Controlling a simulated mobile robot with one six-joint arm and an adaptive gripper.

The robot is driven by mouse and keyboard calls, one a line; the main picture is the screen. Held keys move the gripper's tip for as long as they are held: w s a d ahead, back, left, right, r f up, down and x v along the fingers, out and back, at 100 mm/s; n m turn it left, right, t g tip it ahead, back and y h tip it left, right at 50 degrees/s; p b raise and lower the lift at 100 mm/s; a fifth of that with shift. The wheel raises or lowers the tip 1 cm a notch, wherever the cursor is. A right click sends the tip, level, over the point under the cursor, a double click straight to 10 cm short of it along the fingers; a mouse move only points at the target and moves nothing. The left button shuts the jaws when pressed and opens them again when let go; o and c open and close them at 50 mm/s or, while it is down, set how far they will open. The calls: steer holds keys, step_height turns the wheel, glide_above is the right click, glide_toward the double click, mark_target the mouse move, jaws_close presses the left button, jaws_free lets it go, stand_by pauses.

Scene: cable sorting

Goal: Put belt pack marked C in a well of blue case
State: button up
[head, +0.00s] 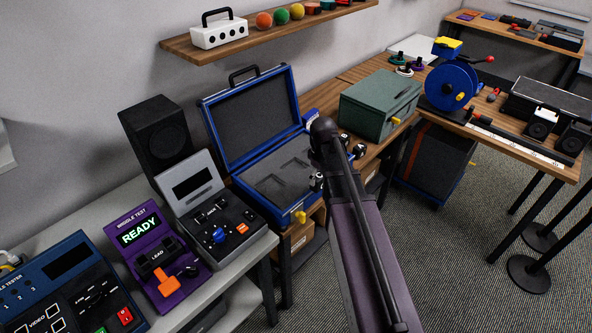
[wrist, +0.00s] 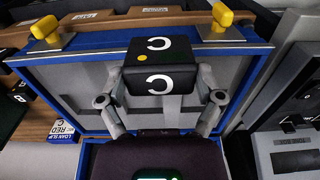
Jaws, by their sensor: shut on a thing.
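The belt pack marked C (wrist: 160,68) is a black block with white C marks and a small yellow dot. In the wrist view my gripper (wrist: 161,84) is shut on it, one finger at each side. The pack is over the open blue case (wrist: 88,52), whose grey foam shows behind and around it. I cannot tell how far above the foam it is. In the head view the blue case (head: 290,214) stands open, lid raised, with recessed wells in its grey foam. My arm covers the case's right side there and mostly hides the gripper and pack.
Left of the case stand a grey tester (head: 212,215), a purple lead tester (head: 152,256) reading READY, and a black speaker (head: 157,138). A green box (head: 378,103) stands to the right. A wooden shelf (head: 262,37) hangs above. The raised lid (head: 252,118) bounds the case's back.

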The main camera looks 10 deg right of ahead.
steer(key=shift+w, duration=0.1)
steer(key=b, duration=0.1)
glide_toward(295, 170)
steer(key=shift+s+d+f, duration=0.15)
steer(key=shift+s+f, duration=0.25)
steer(key=shift+s, duration=0.25)
steer(key=shift+w+a, duration=0.2)
steer(key=shift+w, duration=0.3)
steer(key=shift+w+f+b, duration=0.15)
steer(key=shift+f+b, duration=0.2)
steer(key=shift+b, duration=0.25)
steer(key=shift+f+b, duration=1.45)
steer(key=shift+f, duration=0.25)
steer(key=o, duration=1)
steer(key=shift+r, duration=0.1)
steer(key=shift+r, duration=0.2)
